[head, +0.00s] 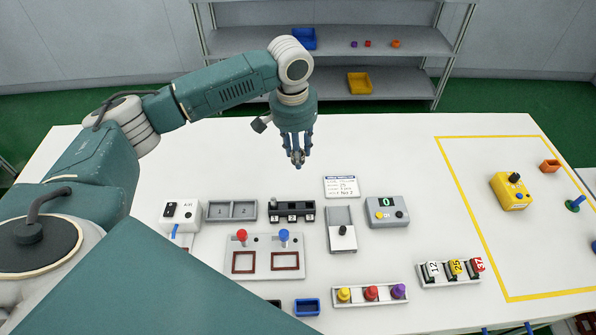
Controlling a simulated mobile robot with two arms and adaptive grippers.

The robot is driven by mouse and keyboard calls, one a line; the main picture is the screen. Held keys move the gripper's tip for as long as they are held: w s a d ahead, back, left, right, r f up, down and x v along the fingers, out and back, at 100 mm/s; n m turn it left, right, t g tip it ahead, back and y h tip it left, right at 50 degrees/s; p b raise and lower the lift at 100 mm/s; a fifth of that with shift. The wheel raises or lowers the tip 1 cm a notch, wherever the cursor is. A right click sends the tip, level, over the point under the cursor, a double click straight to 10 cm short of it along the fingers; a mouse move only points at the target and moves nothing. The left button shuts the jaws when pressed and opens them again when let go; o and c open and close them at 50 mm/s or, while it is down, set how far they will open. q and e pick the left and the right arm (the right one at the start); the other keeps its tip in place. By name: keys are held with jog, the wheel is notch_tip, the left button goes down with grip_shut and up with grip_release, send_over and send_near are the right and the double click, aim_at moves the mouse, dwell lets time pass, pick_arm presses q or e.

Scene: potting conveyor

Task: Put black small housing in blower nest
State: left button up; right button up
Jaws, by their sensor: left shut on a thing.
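My left gripper (298,161) hangs fingers down above the back middle of the white table. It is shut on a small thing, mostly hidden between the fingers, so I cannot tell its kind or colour. A dark box-like part (272,302) at the front edge is mostly covered by my own arm; it may be a black small housing. A small blue housing (307,308) lies to its right. No fixture is clearly readable as the blower nest; a grey two-pocket holder (231,211) and a white A-21 unit (181,213) stand at left. My right gripper is not in view.
A grey plate (264,268) carries a red and a blue knob. A black clamp-like fixture (292,211), a grey slide unit (342,229) and a display box (388,211) stand nearby. Racks of coloured pegs (369,294) and numbered parts (449,273) lie in front. The back of the table is clear.

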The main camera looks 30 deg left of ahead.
aim_at(299, 181)
pick_arm(q)
notch_tip(299, 181, down, 8)
jog(key=shift+f+p, duration=0.2)
jog(key=shift+p, duration=0.3)
jog(key=shift+f, duration=0.1)
jog(key=o, duration=0.8)
